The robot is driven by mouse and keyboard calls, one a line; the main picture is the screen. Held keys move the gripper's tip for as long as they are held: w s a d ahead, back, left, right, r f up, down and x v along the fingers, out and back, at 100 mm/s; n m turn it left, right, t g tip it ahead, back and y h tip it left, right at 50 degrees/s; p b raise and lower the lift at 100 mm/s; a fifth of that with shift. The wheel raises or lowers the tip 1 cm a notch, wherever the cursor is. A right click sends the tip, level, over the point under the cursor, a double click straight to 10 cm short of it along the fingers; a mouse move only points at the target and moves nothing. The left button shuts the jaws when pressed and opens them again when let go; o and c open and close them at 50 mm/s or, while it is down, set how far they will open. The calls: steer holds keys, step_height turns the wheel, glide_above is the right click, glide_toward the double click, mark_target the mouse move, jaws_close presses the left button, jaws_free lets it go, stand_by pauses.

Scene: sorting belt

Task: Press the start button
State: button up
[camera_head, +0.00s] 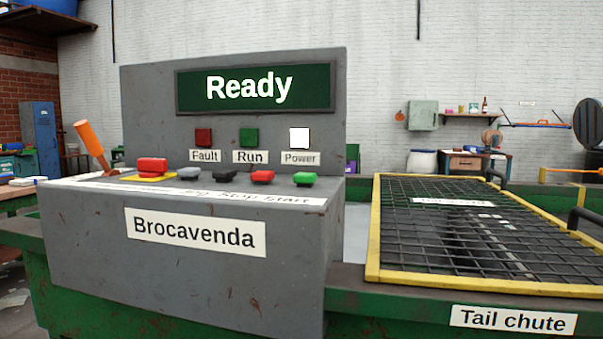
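The start button is a green button (305,179) at the right end of the button row on the grey control console (200,255). The printed strip below the row ends in "Stop Start". A red button (262,177) sits just left of it, then a black one (222,181) and a grey one (188,174). The green display (254,88) reads "Ready". Under it, the white Power lamp (299,138) looks lit; the red Fault (203,138) and green Run (249,138) lamps look dark. My gripper is not in view.
A large red button (152,166) on a yellow plate and an orange-handled lever (90,140) stand at the console's left. A black mesh guard with a yellow frame (372,235) covers the belt at right, above the "Tail chute" label (513,319). Space above the buttons is clear.

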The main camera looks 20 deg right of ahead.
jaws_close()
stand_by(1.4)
